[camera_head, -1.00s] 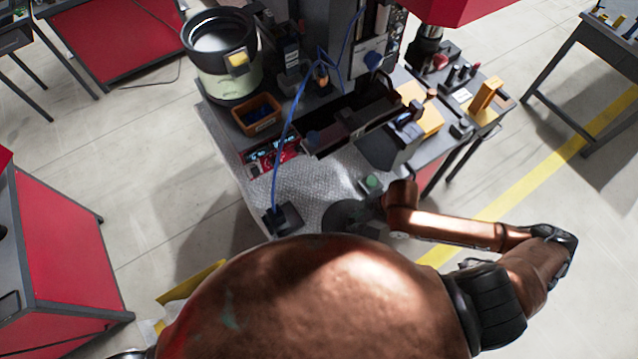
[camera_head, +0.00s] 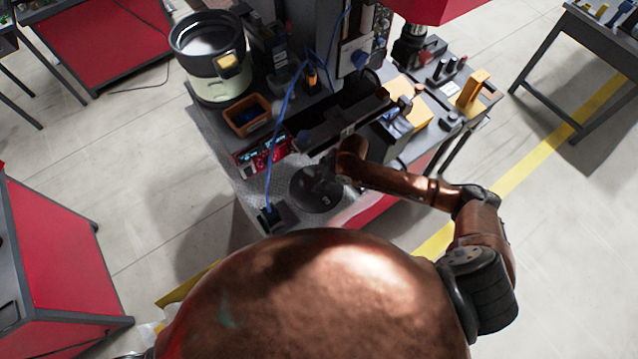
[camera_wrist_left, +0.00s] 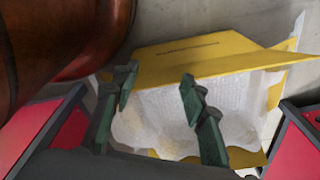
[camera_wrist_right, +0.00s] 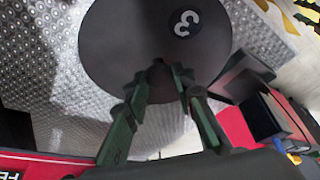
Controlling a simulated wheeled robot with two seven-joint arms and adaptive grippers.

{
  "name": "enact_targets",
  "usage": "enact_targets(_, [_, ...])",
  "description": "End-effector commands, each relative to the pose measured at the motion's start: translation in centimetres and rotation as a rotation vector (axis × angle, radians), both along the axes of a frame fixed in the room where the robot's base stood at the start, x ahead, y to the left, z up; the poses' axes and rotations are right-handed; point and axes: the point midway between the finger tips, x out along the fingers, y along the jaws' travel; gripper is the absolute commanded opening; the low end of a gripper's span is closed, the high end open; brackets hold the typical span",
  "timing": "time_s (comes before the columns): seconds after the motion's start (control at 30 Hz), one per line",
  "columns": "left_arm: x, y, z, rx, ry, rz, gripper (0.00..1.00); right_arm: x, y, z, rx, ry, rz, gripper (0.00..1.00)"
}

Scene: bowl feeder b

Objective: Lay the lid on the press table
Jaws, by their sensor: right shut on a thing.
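The lid is a dark round disc (camera_head: 318,198) with a white 3. It shows over the near part of the press table's silvery, dimpled top (camera_head: 283,183). My right gripper (camera_head: 334,163) is shut on the lid at its edge. In the right wrist view, my right gripper's fingertips (camera_wrist_right: 166,76) meet at the lid (camera_wrist_right: 130,45), flat face towards the camera. Whether the lid touches the table I cannot tell. My left gripper (camera_wrist_left: 157,80) shows in the left wrist view, open and empty, fingers apart, in front of a yellow box (camera_wrist_left: 215,55) with bubble wrap.
A dark rail (camera_head: 345,125), an orange bin (camera_head: 247,114) and a red display unit (camera_head: 262,155) stand behind the lid. A blue cable (camera_head: 275,150) runs to a black block (camera_head: 272,219) left of it. A bowl feeder (camera_head: 210,55) stands at the back left.

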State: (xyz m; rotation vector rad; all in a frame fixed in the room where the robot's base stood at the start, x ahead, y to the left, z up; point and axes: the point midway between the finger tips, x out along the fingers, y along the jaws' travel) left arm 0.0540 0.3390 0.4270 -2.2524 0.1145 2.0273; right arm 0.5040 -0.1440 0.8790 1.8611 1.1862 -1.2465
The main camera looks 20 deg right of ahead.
Motion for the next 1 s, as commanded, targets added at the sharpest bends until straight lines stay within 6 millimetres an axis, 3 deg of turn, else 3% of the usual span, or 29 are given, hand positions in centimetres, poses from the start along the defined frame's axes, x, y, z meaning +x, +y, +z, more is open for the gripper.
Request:
enact_targets(0.13, [-0.7,0.0,0.1,0.0,0.009,0.001,0.4,0.1,0.0,-1.6,0.001,-0.002,0.0,0.0])
enact_targets(0.43, [-1.0,0.0,0.1,0.0,0.013,0.002,0.4,0.1,0.0,-1.8,0.002,-0.003,-0.001,0.0])
enact_targets(0.47, [-1.0,0.0,0.1,0.0,0.013,0.002,0.4,0.0,0.0,-1.9,0.002,-0.001,-0.001,0.24])
enact_targets(0.5, [-1.0,0.0,0.1,0.0,0.013,0.002,0.4,0.0,0.0,-1.9,0.002,-0.001,-0.001,0.27])
enact_targets(0.7, [-1.0,0.0,0.1,0.0,0.013,0.002,0.4,0.0,0.0,-1.9,0.001,-0.001,-0.001,0.41])
enact_targets(1.0, [-0.9,0.0,0.1,0.0,0.012,0.002,0.4,0.0,0.0,-1.6,0.001,-0.003,-0.001,0.41])
